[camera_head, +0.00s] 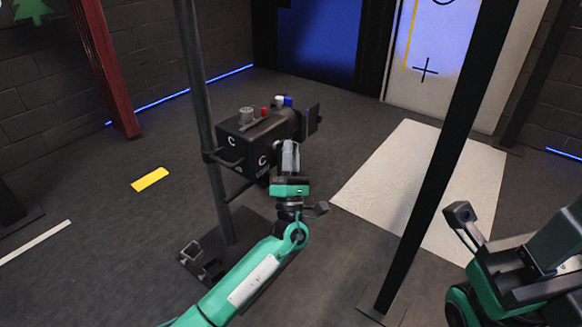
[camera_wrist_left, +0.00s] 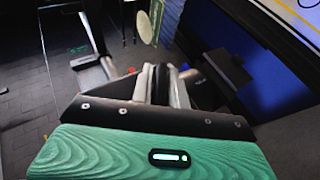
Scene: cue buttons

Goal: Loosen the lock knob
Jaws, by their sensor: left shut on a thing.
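A black box-shaped device (camera_head: 243,142) with white "C" letters is mounted on a grey pole (camera_head: 199,80). My left gripper (camera_head: 290,150) is up against the device's right side, below its front part. In the left wrist view its pale fingers (camera_wrist_left: 161,82) are shut on a small dark part between them, which looks like the lock knob. The fingers hide most of that part. My right gripper (camera_head: 560,240) is at the right edge, away from the device; its fingertips do not show clearly.
A silver knob (camera_head: 246,115), a red button (camera_head: 265,111) and a blue button (camera_head: 287,101) top the device. A dark post (camera_head: 440,170) stands between my arms. A pale mat (camera_head: 400,175) and a yellow strip (camera_head: 150,179) lie on the open floor.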

